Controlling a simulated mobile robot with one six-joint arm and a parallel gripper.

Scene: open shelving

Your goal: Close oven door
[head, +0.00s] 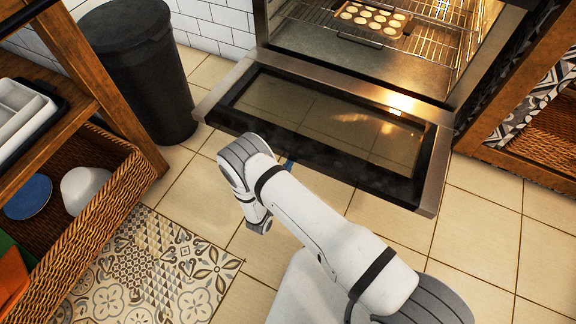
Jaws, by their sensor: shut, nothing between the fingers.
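The oven door (268,101) is open and folded down at the front of the oven (350,62), its glass panel facing up. The oven's inside is lit and shows wire racks. My white arm reaches up from the lower right and bends just in front of the door's front left part. It overlaps the door's front edge in the picture, and I cannot tell whether it touches. My gripper's fingers do not show; they are hidden by the arm's links.
A muffin tray (368,36) sits on an oven rack. A dark bin (140,70) stands left of the door. Wooden shelving with a wicker basket (100,215) is at the left; more shelving (525,165) is at the right. A patterned mat (150,270) lies on the tiled floor.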

